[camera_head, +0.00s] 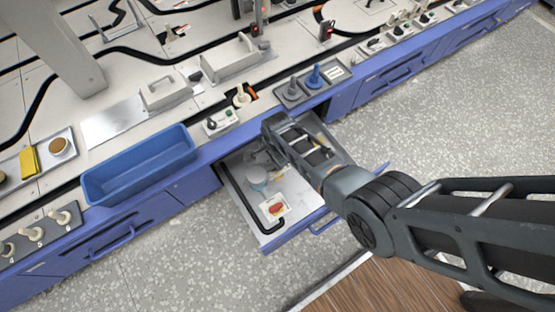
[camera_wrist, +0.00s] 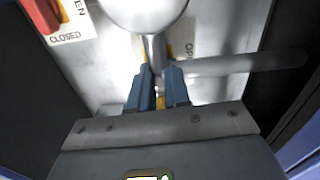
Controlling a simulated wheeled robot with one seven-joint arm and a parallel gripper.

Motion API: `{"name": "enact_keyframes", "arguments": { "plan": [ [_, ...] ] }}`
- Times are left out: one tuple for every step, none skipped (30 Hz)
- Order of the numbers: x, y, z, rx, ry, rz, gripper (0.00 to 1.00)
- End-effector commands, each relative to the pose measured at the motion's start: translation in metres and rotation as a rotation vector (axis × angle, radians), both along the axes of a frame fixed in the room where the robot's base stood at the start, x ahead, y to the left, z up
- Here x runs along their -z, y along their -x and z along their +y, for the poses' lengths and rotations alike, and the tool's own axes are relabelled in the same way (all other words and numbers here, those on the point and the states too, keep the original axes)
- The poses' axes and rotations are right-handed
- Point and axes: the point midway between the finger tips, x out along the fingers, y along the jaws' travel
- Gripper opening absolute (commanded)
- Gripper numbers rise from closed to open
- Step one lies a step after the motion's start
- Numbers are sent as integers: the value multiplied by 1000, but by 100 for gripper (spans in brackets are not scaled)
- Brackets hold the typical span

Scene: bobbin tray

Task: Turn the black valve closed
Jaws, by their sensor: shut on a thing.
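The open drawer (camera_head: 236,195) holds pipework and valves. My gripper (camera_head: 268,152) reaches down into its back part, and my arm hides much of that area. In the wrist view my gripper's blue fingers (camera_wrist: 159,88) are closed together over a pale plate (camera_wrist: 198,50) with yellow marks and a partly seen "OP" label. The black valve's handle is hidden between the fingers, so its angle cannot be told. A red valve handle (camera_wrist: 40,14) sits on another plate marked OPEN and CLOSED (camera_wrist: 72,30).
A grey pipe (camera_wrist: 245,64) runs right of the fingers. A black bent pipe (camera_head: 272,230) lies near the drawer's front. The drawer walls are close around my gripper. A blue bin (camera_head: 140,168) and a grey tray with knobs (camera_head: 335,73) are on the bench above.

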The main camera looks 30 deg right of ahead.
Motion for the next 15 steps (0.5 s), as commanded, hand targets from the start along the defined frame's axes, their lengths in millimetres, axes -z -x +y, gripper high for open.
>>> {"name": "enact_keyframes", "arguments": {
  "plan": [
    [0,0,1,14,0,0,0],
    [0,0,1,23,0,0,0],
    [0,0,1,33,-1,0,0],
    [0,0,1,40,-1,0,0],
    [0,0,1,45,-1,0,0],
    [0,0,1,50,-1,0,0],
    [0,0,0,54,-1,0,0],
    [0,0,0,57,-1,0,0],
    [0,0,0,60,-1,0,0],
    [0,0,0,62,-1,0,0],
    [0,0,0,63,-1,0,0],
    [0,0,0,64,-1,0,0],
    [0,0,0,65,-1,0,0],
    [0,0,0,65,-1,0,0],
    [0,0,0,65,-1,0,0]
  ]
}}
